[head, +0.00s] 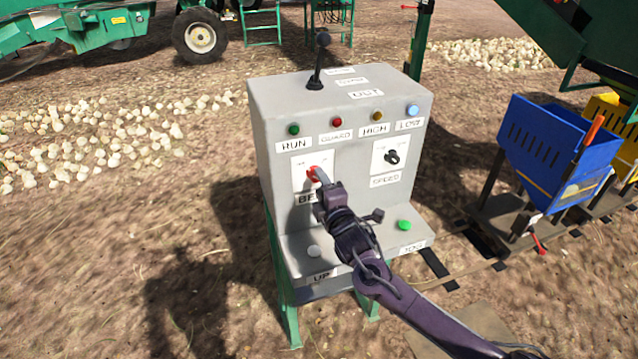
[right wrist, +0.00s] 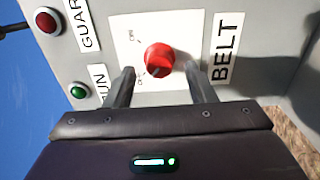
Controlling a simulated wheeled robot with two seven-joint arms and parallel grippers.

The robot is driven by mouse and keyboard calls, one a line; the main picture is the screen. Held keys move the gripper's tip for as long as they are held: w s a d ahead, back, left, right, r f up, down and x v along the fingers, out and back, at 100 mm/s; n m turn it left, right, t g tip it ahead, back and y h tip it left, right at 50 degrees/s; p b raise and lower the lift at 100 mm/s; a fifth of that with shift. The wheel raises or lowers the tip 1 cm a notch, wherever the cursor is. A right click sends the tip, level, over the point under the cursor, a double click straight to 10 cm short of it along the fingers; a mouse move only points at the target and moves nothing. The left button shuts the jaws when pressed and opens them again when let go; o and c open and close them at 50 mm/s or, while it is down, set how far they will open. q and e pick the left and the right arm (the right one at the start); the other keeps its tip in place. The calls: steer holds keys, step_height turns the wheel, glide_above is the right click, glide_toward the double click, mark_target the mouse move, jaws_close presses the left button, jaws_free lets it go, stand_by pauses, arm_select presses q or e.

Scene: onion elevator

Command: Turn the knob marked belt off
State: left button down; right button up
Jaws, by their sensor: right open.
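The red belt knob (head: 312,173) sits on a white plate on the front of the grey control box (head: 275,125). In the right wrist view the red knob (right wrist: 159,58) shows beside the BELT label (right wrist: 226,48). My right gripper (head: 322,178) is at the knob in the head view and partly covers it and its label. In the right wrist view my right gripper (right wrist: 162,80) is open, with one finger on each side of the knob and a gap to each. Whether the fingertips reach past its face is unclear. My left gripper is not in view.
The black speed knob (head: 392,157) is to the right on the same panel. A black lever (head: 319,60) stands on top. A blue crate (head: 555,150) stands at the right.

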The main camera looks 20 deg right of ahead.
steer(key=s+b, duration=0.1)
steer(key=s, duration=0.4)
steer(key=shift+s+d, duration=0.1)
steer(key=shift+s, duration=0.3)
